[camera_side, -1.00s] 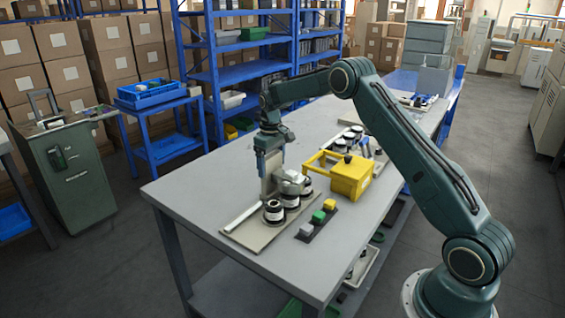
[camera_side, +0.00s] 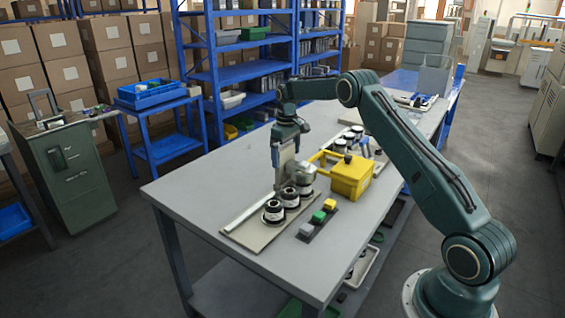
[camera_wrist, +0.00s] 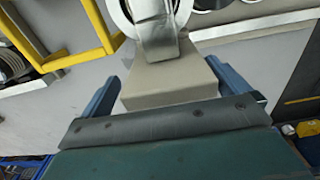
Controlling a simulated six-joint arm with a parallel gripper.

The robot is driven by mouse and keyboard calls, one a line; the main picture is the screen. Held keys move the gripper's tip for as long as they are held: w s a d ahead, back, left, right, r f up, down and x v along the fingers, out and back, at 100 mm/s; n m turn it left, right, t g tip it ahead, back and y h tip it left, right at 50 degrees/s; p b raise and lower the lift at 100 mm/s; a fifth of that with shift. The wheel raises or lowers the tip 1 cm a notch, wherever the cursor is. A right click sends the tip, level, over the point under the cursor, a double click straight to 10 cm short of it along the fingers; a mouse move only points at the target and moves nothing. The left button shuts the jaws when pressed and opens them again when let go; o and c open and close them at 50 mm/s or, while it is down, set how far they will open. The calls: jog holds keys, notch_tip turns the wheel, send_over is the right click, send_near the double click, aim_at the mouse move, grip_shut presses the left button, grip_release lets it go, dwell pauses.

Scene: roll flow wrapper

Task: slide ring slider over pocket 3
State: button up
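The ring slider (camera_side: 302,171) is a grey ring-shaped part with an upright block, at the far end of a short row of black-and-white rolls (camera_side: 273,211) on a tan base plate (camera_side: 252,240). My gripper (camera_side: 284,178) is over the slider's block, pointing down. Any gap between fingers and block is hard to judge. The pockets are largely hidden, so I cannot tell which one the ring is over.
A yellow box (camera_side: 352,180) with a handle stands close to the right of the slider. A strip of grey, green and yellow buttons (camera_side: 318,217) lies in front. More rolls and tools (camera_side: 350,137) lie behind. The left table area is clear.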

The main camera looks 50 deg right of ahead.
jog(key=shift+a, duration=0.1)
notch_tip(320, 180, up, 14)
dwell(0.9)
dwell(0.3)
